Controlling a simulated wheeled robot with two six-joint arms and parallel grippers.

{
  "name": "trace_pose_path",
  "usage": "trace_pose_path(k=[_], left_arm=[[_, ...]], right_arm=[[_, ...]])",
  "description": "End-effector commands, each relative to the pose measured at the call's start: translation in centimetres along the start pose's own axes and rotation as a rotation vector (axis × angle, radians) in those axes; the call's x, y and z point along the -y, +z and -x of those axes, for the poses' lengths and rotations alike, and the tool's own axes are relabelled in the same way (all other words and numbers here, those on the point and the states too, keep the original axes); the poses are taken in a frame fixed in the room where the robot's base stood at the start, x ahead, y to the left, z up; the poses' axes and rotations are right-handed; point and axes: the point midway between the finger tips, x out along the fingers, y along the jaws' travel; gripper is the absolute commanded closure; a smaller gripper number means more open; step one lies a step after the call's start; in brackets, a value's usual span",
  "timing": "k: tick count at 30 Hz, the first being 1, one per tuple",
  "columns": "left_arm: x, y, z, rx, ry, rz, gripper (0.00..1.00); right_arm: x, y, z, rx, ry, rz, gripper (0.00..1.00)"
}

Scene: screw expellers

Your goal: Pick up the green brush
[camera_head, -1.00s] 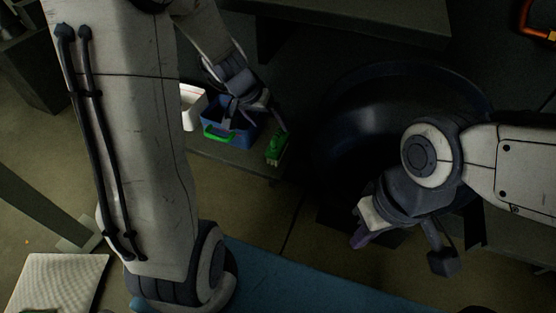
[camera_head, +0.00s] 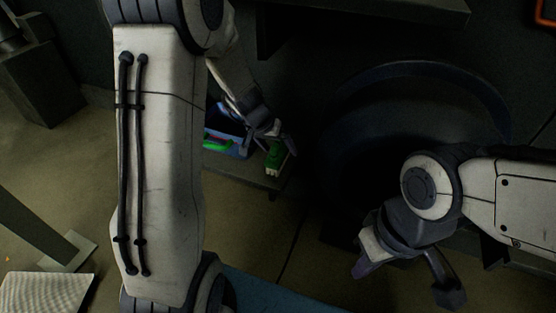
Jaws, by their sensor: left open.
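The green brush (camera_head: 276,158) lies on a dark ledge, with its pale bristle end toward the front. My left gripper (camera_head: 270,138) is open and right at the brush's far end, with its fingers reaching down around or just above it. I cannot tell whether the fingers touch the brush. My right gripper (camera_head: 405,275) hangs at the lower right with its fingers spread apart and nothing between them, well away from the brush.
A blue bin (camera_head: 232,147) with green things stands left of the brush, partly hidden by my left arm. The dark ledge (camera_head: 248,172) ends just in front of the brush. A large dark round tub (camera_head: 345,130) is to the right. A blue surface (camera_head: 265,290) is at the bottom.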

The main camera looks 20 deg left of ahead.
Motion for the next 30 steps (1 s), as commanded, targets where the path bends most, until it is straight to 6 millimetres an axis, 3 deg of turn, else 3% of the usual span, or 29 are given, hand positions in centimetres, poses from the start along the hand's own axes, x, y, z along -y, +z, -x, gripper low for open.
trace_pose_path(k=[6,7,14,23,30], left_arm=[[0.0,-0.1,-0.3,-0.001,0.0,-0.001,0.06],[0.0,-0.1,-0.3,-0.001,0.0,-0.001,0.1],[0.0,0.0,-0.3,0.0,0.0,0.0,0.98],[-0.1,-0.1,-0.1,-0.001,0.001,-0.002,1.0],[-1.4,-0.9,1.5,0.001,0.006,-0.012,1.0]], right_arm=[[0.0,0.0,-0.1,0.0,0.0,0.0,1.0],[0.0,0.0,-0.1,0.0,0.0,0.0,1.0],[0.0,0.0,-0.1,0.0,0.0,0.0,1.0],[0.0,0.0,0.0,0.0,0.0,0.0,1.0],[0.1,-0.1,1.5,0.0,0.0,0.0,1.0]])
